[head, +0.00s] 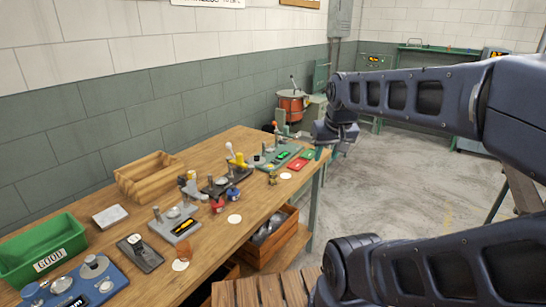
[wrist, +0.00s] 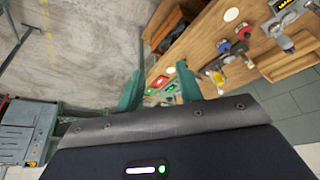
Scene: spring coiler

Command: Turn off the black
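The task names only "the black", so I cannot tell which thing it means. A black, flat device with a round top (head: 140,252) lies on the workbench (head: 262,150) at the near left. My gripper (head: 320,153) is by the far right end of the bench in the head view. In the wrist view, my gripper (wrist: 160,88) shows two green fingers spread apart, with nothing between them. No switch can be made out on either black thing.
A green bin marked GOOD (head: 45,250), a blue device (head: 72,285), a wooden tray (head: 150,178) and a grey fixture (head: 175,224) crowd the bench. An orange drum (head: 291,106) stands behind. Open floor (head: 410,185) lies right.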

